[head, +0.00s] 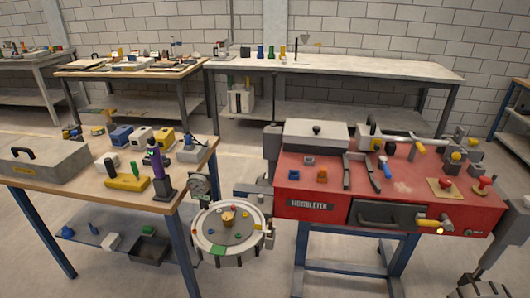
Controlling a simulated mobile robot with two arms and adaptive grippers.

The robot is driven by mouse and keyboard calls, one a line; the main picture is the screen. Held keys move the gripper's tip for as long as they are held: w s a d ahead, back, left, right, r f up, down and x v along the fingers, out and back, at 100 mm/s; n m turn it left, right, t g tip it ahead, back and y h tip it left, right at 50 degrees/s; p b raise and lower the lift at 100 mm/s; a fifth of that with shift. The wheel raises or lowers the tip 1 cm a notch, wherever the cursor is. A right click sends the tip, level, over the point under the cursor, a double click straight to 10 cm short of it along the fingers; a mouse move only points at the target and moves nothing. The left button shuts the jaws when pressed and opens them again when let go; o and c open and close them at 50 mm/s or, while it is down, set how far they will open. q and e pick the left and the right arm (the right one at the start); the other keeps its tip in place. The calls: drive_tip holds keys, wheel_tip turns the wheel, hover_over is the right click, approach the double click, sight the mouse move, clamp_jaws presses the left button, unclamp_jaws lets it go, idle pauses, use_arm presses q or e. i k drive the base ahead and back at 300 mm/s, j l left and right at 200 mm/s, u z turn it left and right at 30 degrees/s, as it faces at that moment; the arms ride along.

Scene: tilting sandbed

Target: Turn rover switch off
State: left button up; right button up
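A red bench unit (330,195) with a dark nameplate (309,205) stands at right on blue legs. On its top right are a red knob on a tan plate (440,188) and another red knob (484,184). I cannot tell which part, if any, is the rover or its switch. A grey jointed part enters at the lower right edge and looks like my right arm. Its end, perhaps my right gripper (478,288), is small and cut off, so its opening is unclear. My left gripper is not in view.
A round dial-like table (213,247) with coloured pieces stands left of the red unit. A wooden bench (80,187) at left holds a grey case (40,165) and coloured blocks. A long grey bench (350,66) stands behind. Bare floor shows between them.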

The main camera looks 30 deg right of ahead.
sight(445, 182)
drive_tip(key=z, duration=1.4)
